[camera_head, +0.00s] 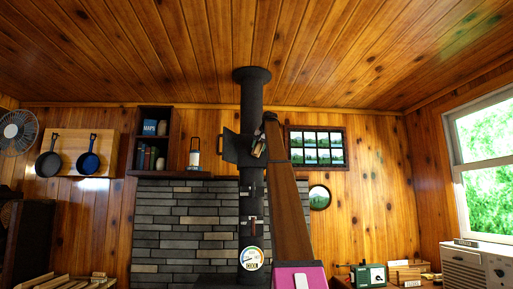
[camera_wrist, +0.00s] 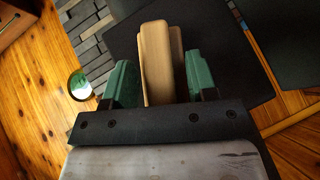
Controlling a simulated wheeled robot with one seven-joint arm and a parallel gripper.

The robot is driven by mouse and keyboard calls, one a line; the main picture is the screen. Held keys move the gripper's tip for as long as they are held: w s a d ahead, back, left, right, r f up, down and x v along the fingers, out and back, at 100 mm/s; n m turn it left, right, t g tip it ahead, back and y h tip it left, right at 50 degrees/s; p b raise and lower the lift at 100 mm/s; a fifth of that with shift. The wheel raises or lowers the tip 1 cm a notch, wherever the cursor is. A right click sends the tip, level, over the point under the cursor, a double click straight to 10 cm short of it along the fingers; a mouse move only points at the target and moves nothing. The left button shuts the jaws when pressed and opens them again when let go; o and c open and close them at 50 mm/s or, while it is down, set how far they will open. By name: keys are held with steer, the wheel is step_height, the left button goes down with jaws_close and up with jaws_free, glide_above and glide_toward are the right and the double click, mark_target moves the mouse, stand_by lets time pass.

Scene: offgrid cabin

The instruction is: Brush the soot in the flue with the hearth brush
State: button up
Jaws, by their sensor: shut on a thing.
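The black flue (camera_head: 253,100) rises from the bottom centre to the ceiling in the head view. A dark hatch door (camera_head: 234,148) stands out from its left side at mid height. My gripper (camera_wrist: 163,78) is shut, its green fingers on either side of the pale wooden handle of the hearth brush (camera_wrist: 158,60). In the head view my gripper (camera_head: 260,146) is small and dark, close in front of the flue beside the hatch door. The bristles and the soot are not visible. I cannot tell whether the brush touches the flue.
A stone wall (camera_head: 185,225) stands behind the flue, with a shelf (camera_head: 153,150) and lantern (camera_head: 194,153) to the left. A framed picture (camera_head: 316,148) and round mirror (camera_head: 319,197) hang to the right. A gauge (camera_head: 251,258) reading COOL is low on the flue.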

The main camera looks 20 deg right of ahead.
steer(key=a, duration=0.2)
steer(key=w+a, duration=0.1)
steer(key=a, duration=0.1)
steer(key=w+a, duration=0.1)
steer(key=a, duration=0.2)
steer(key=shift+a, duration=0.1)
stand_by(0.6)
steer(key=shift+s, duration=0.2)
steer(key=shift+s+a, duration=0.25)
steer(key=shift+s, duration=0.65)
steer(key=shift+s+a, duration=0.3)
steer(key=shift+s, duration=0.65)
steer(key=shift+s+a, duration=0.25)
steer(key=shift+s, duration=0.65)
steer(key=shift+s, duration=0.1)
steer(key=shift+s+a, duration=0.2)
steer(key=shift+s, duration=0.5)
steer(key=shift+s+a, duration=0.2)
steer(key=shift+s, duration=0.5)
